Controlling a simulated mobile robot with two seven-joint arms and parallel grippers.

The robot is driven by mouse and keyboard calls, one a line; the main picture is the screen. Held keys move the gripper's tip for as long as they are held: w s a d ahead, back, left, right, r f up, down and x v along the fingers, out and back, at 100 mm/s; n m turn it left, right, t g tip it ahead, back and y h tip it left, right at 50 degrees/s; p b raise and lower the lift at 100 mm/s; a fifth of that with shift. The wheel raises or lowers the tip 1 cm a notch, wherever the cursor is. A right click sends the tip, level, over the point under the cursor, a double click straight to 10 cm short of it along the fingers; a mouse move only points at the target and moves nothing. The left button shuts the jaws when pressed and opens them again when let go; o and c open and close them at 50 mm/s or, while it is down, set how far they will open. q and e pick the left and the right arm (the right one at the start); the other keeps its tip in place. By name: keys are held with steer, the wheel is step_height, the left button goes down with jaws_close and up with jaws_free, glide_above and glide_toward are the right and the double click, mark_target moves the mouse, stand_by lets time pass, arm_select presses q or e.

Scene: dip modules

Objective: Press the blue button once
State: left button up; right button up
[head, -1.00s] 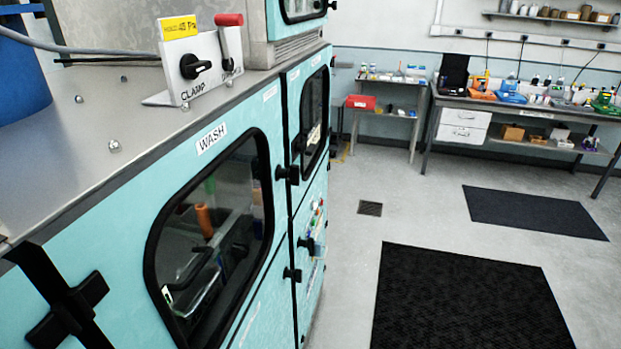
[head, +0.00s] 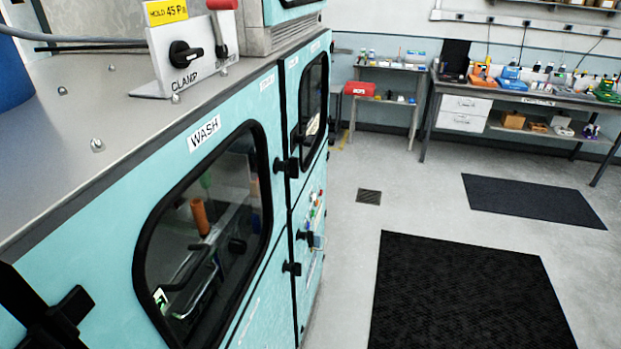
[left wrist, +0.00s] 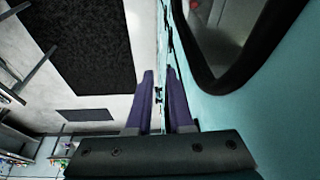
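A small blue part (head: 318,241) shows on the front of the turquoise machine (head: 100,215), low on its far section, beside a black knob. It is too small and seen too edge-on to tell whether it is the blue button. A column of small coloured controls (head: 317,208) sits just above it. My left gripper (left wrist: 159,75) shows in the left wrist view with two purple fingers, a narrow gap between them and nothing held. It is close alongside the turquoise front. Neither gripper shows in the head view.
The WASH door (head: 208,240) with its dark window and black latches fills the near front. A clamp panel (head: 190,52) stands on the steel top. Black floor mats (head: 470,290) lie on open floor at right. A workbench (head: 520,98) stands at the back.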

arm_select(q)
jaws_close()
steer(key=shift+w, duration=0.1)
stand_by(1.2)
